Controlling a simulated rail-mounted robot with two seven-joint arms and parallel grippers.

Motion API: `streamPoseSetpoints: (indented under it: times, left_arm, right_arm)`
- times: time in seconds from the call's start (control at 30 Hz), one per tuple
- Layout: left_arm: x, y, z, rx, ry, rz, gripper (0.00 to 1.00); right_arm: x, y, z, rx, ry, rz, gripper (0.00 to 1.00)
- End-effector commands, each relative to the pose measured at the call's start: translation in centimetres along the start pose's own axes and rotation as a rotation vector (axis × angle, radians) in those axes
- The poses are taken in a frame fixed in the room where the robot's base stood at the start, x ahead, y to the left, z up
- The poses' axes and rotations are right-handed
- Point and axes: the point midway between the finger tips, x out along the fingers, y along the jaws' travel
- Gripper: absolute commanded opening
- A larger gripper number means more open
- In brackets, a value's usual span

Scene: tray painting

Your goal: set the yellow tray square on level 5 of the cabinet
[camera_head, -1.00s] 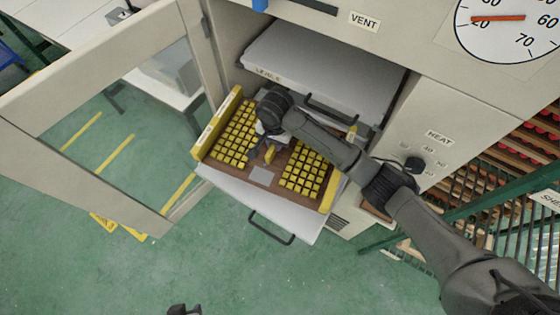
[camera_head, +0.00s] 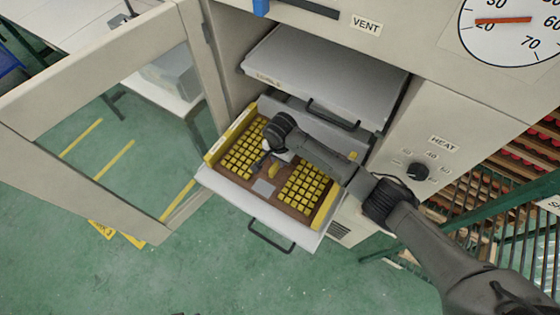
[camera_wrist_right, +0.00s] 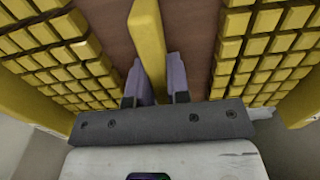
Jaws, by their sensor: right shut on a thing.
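The yellow tray (camera_head: 232,134), with yellow end walls, a brown floor and two blocks of small yellow squares, is over a pulled-out light grey shelf (camera_head: 222,184) of the cabinet. It looks roughly in line with the shelf; I cannot tell whether it rests fully on it. My right gripper (camera_head: 270,163) reaches down to the tray's middle. In the right wrist view its fingers (camera_wrist_right: 157,80) are shut on the tray's yellow central bar (camera_wrist_right: 149,35). The arm hides part of the tray's far side. My left gripper's fingers are not visible.
Another grey shelf (camera_head: 325,75) is pulled partly out above and behind the tray; its label is too blurred to read. The open glazed door (camera_head: 155,190) stands at the left. The heat panel (camera_head: 440,160) is at the right. Green floor is clear in front.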

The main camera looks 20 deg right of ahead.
Motion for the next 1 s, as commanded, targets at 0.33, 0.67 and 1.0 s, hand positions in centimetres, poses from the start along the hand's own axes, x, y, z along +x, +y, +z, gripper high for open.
streamPoseSetpoints:
  times: [0.33,0.67,1.0]
  left_arm:
    - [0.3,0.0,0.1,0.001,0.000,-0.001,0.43]
    - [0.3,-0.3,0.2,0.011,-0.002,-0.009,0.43]
    - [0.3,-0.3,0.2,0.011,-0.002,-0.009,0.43]
  right_arm:
    - [1.7,-0.1,0.0,0.000,0.001,-0.003,0.00]
    - [2.1,0.0,0.1,0.000,0.000,0.000,0.23]
    - [2.1,0.0,0.0,0.000,0.000,0.000,0.42]
